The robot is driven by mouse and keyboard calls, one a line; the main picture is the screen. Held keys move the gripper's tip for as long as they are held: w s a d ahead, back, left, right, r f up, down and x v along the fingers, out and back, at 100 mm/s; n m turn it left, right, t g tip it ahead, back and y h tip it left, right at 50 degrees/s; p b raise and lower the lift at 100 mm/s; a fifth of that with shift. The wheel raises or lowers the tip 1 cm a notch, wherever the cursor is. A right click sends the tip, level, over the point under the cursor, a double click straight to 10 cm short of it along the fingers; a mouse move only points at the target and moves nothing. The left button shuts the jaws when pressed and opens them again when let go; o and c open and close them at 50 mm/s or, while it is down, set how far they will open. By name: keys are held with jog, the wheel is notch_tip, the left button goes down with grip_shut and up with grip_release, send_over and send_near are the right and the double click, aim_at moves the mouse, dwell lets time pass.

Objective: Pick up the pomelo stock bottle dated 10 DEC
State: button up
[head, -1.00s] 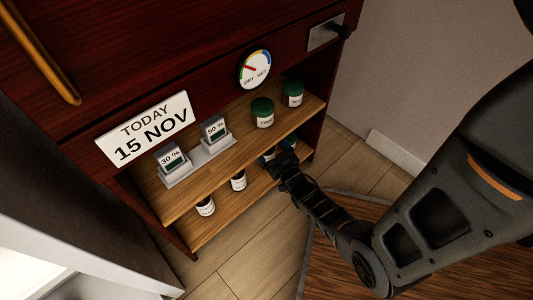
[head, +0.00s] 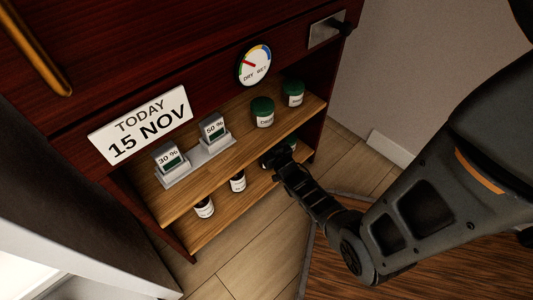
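Two dark bottles with white labels stand on the lower shelf, one at the left (head: 205,207) and one to its right (head: 238,181). Their print is too small to read, so I cannot tell which is pomelo or dated 10 DEC. My gripper (head: 272,158) reaches into the right part of the lower shelf, beneath the upper board. A small greenish thing (head: 291,142) shows just behind it, mostly hidden. The fingers are dark and partly hidden, so I cannot tell whether they hold anything.
Above are a TODAY 15 NOV sign (head: 140,124) and a DRY/WET dial (head: 254,65). A wall (head: 415,70) stands at right.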

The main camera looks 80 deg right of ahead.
jog(key=c, duration=0.9)
grip_shut()
jog(key=shift+r, duration=0.15)
